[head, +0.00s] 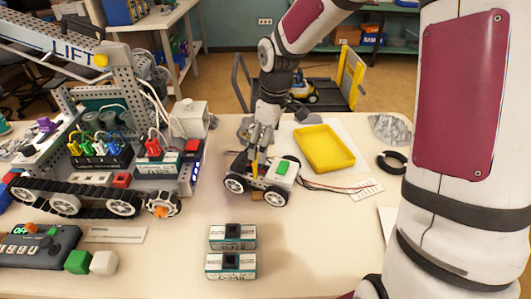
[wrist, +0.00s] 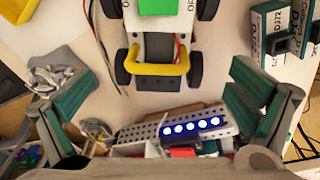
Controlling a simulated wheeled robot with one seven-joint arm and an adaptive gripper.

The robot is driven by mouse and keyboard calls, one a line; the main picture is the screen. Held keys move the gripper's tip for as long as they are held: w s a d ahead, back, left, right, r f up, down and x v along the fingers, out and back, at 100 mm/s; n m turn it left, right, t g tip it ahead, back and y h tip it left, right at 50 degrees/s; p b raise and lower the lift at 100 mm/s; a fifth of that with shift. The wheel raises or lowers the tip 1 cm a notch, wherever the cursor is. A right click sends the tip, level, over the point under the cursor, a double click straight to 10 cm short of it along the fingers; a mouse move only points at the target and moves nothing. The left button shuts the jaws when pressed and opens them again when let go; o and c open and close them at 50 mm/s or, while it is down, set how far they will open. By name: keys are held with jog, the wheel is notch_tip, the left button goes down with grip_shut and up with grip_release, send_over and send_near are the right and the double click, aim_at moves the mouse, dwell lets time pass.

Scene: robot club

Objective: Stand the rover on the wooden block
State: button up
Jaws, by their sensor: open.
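The rover (head: 272,180), white with black wheels, a green top and a yellow handle, stands on the table in the middle of the head view. It also shows at the top of the wrist view (wrist: 162,22), with its yellow handle (wrist: 158,68) towards me. My gripper (head: 258,148) is above the handle end of the rover, pointing down. In the wrist view my gripper (wrist: 160,92) is open, with a green-padded finger at each side and nothing held.
A large tracked machine (head: 80,195) stands left of the rover. Two labelled packs (head: 231,266) lie in front of it. A yellow tray (head: 324,148), thin wires and a black ring (head: 391,161) lie to the right. Bare tabletop shows at front right.

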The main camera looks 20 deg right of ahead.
jog(key=s+r+m+h, duration=0.2)
jog(key=s+r+m, duration=0.3)
jog(key=s+r, duration=0.9)
jog(key=s+m+t+y, duration=0.1)
jog(key=s+m, duration=0.4)
jog(key=s, duration=1.2)
jog(key=shift+a+r, duration=0.2)
notch_tip(320, 180, up, 7)
jog(key=t+p, duration=0.1)
jog(key=p, duration=0.5)
jog(key=shift+t, duration=0.4)
